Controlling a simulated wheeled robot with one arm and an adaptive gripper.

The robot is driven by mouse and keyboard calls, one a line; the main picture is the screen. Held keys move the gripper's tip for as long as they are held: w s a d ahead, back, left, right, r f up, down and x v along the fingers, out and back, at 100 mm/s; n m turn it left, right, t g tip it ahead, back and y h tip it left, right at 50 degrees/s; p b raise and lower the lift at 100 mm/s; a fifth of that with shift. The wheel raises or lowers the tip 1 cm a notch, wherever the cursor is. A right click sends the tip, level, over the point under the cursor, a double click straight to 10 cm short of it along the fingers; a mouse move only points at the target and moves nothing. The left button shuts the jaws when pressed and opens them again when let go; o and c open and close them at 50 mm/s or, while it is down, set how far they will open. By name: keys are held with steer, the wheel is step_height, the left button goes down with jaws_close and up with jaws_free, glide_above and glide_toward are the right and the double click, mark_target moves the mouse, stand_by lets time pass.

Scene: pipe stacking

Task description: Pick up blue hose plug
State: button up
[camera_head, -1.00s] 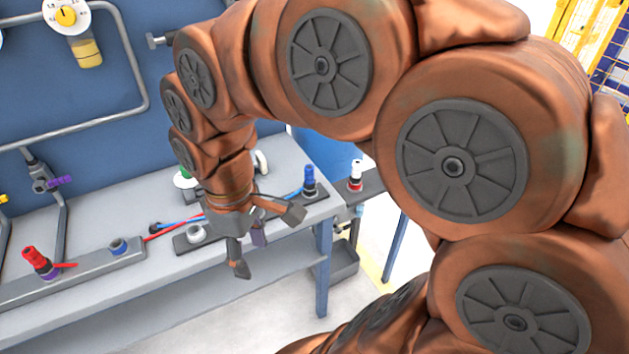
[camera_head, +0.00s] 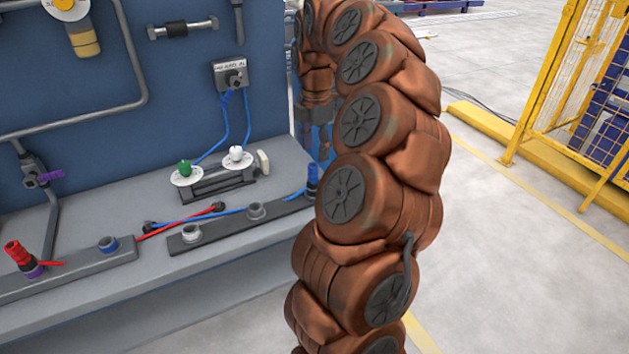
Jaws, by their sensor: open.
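The blue hose plug (camera_head: 313,177) stands upright at the right end of the dark connector rail (camera_head: 217,233) on the grey bench. A blue hose runs from it to the left. My arm partly hides that end of the rail. My gripper (camera_head: 315,145) hangs with its fingers down near the bench's right end, above the plug in the picture. It is open, and nothing shows between its fingers. It is small and partly hidden by my arm, so its distance from the plug is hard to tell.
A red plug (camera_head: 17,254) stands on the left rail (camera_head: 60,277). Red and blue hoses lie on the bench (camera_head: 225,285). A green knob (camera_head: 184,168) and a white knob (camera_head: 236,154) sit behind. A blue panel (camera_head: 150,100) rises at the back.

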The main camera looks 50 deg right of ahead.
mark_target(314, 165)
steer(key=shift+w+a+f+p, duration=0.1)
steer(key=shift+f+p, duration=0.15)
steer(key=shift+f, duration=1.65)
steer(key=shift+a+f+p, duration=0.1)
steer(key=shift+f+p, duration=0.1)
steer(key=shift+f, duration=1.7)
jaws_close()
